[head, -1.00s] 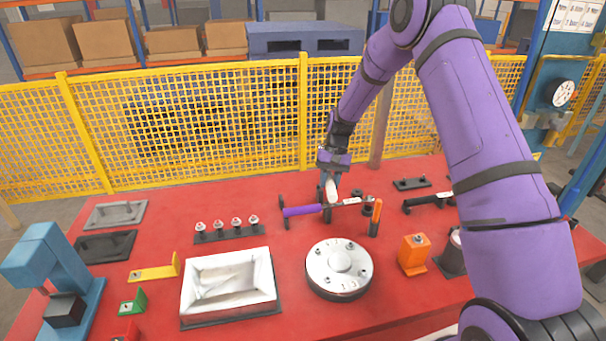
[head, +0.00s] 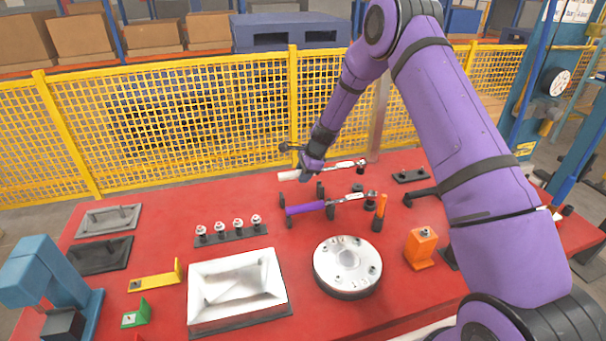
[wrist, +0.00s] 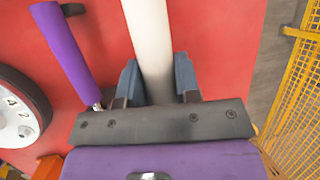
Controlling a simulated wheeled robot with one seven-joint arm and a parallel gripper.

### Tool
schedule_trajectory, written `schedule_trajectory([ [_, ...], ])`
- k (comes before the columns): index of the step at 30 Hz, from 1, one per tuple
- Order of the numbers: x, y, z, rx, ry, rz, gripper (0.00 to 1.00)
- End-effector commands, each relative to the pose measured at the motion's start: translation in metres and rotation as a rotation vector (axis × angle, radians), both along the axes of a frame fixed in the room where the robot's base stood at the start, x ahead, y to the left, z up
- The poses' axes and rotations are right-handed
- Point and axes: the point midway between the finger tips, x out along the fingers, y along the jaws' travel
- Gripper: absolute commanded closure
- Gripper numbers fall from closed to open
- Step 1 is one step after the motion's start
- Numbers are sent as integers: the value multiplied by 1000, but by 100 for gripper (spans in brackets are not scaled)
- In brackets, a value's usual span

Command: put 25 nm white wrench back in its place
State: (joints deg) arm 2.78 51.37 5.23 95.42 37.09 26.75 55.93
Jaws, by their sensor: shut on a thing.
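The white wrench (head: 289,175) is held in my gripper (head: 312,172) over the back of the red table. Its white handle points left and its silver shaft and dark head point right, in the head view. In the wrist view the white handle (wrist: 150,45) runs between the fingers of my gripper (wrist: 158,85), which are shut on it. A purple-handled wrench (head: 305,209) lies on a black rack (head: 329,211) in front of it. Dark uprights of the rack show around both wrenches. I cannot tell whether the white wrench touches any support.
A yellow mesh fence (head: 200,120) runs close behind the table.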

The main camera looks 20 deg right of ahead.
Motion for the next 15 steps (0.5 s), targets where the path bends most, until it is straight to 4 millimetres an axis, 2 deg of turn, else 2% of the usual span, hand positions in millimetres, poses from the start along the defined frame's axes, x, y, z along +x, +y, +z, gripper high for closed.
schedule_trajectory([
  [6, 0, 1, 0, -1, -1, 3, 100],
  [15, 0, 1, -19, -1, 2, 4, 100],
])
